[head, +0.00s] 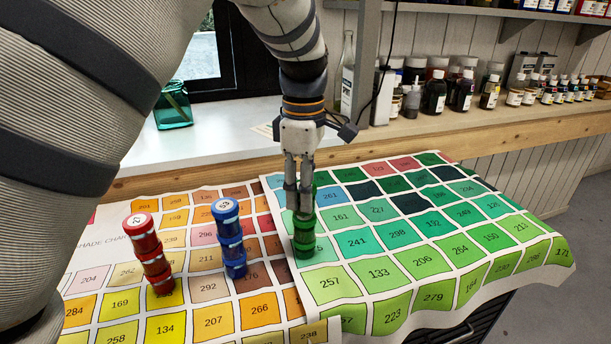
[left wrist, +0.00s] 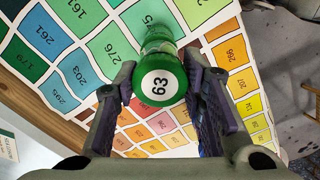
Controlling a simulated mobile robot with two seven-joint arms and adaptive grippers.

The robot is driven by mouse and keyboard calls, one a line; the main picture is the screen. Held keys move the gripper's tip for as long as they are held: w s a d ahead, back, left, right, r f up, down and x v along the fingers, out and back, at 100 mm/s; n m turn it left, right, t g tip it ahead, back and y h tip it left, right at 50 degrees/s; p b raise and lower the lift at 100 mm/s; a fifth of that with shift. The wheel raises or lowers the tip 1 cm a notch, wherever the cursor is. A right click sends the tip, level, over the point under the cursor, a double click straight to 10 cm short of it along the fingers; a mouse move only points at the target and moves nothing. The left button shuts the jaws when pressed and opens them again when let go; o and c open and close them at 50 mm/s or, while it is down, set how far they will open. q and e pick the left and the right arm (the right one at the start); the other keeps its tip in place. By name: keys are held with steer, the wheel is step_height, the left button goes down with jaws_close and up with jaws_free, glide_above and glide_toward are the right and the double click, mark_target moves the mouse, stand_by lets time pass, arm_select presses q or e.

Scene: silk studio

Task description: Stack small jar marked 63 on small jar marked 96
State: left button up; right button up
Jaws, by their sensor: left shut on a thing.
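The green jar marked 63 (left wrist: 160,83) shows its white number lid between the fingers of my left gripper (left wrist: 160,100) in the left wrist view. In the head view, my left gripper (head: 304,208) points down and is shut on this green jar (head: 304,223). Directly below it is more green (head: 304,248), which looks like another green jar standing on the chart. The two green parts line up closely, and I cannot tell if they touch. No number 96 can be read; the lid of the lower one is hidden. My right gripper is not in view.
A leaning red jar stack (head: 148,253) and a blue jar stack (head: 230,237) stand to the left on the numbered colour chart (head: 375,312). A teal glass (head: 173,107) stands on the sill. Bottles line the back shelf. The chart's right side is clear.

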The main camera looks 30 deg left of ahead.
arm_select(q)
steer(key=shift+f, duration=0.5)
stand_by(0.4)
steer(key=o, duration=1.2)
steer(key=shift+o, duration=0.2)
step_height(320, 180, up, 12)
